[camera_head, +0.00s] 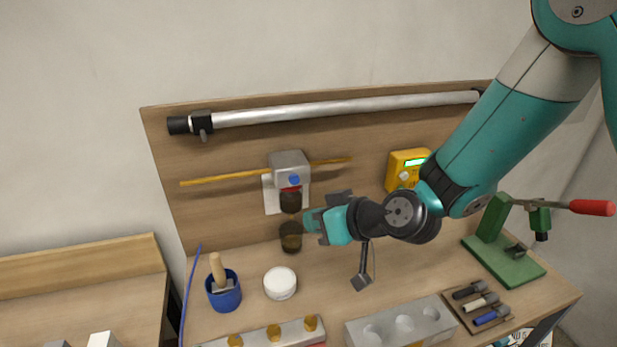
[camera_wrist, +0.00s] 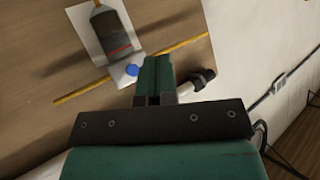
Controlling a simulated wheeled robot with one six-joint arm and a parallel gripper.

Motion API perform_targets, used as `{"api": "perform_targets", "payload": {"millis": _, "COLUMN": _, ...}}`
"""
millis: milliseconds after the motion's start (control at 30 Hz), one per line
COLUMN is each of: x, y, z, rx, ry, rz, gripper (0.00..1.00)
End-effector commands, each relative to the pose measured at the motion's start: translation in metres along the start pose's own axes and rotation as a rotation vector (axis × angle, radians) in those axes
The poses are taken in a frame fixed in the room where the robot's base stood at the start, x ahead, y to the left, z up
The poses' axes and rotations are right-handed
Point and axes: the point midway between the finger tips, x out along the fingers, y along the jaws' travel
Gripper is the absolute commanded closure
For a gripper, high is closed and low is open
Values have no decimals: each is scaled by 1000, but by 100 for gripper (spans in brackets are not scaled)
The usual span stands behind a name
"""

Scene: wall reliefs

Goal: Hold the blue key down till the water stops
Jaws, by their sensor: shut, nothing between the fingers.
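The blue key (camera_head: 294,180) is a small round knob on the front of a grey box (camera_head: 290,160) on the wooden back board. In the wrist view the blue key (camera_wrist: 131,70) shows just left of my fingertips. A dark vessel (camera_head: 290,201) with a red mark hangs under the box. A dark brown cup (camera_head: 291,238) stands on the bench below. My gripper (camera_head: 309,221) is shut and empty, right of the vessel and lower than the key in the head view. Its shut fingers also show in the wrist view (camera_wrist: 157,72). I cannot make out running water.
A yellow rod (camera_head: 225,179) runs across the board behind the box. A blue pot (camera_head: 223,292) and a white round tub (camera_head: 280,283) stand on the bench. A yellow meter (camera_head: 404,168) and a green clamp stand (camera_head: 504,260) are to the right.

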Motion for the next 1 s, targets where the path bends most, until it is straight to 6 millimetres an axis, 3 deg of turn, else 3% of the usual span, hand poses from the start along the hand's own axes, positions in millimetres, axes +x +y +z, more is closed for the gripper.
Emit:
{"api": "perform_targets", "payload": {"millis": 367, "x": 7, "y": 7, "z": -8, "rx": 1, "ry": 0, "rz": 1, "gripper": 100}}
{"api": "perform_targets", "payload": {"millis": 800, "x": 49, "y": 37, "z": -35, "rx": 0, "ry": 0, "rz": 1, "gripper": 100}}
{"api": "perform_targets", "payload": {"millis": 1000, "x": 58, "y": 44, "z": -43, "rx": 1, "ry": -1, "rz": 1, "gripper": 100}}
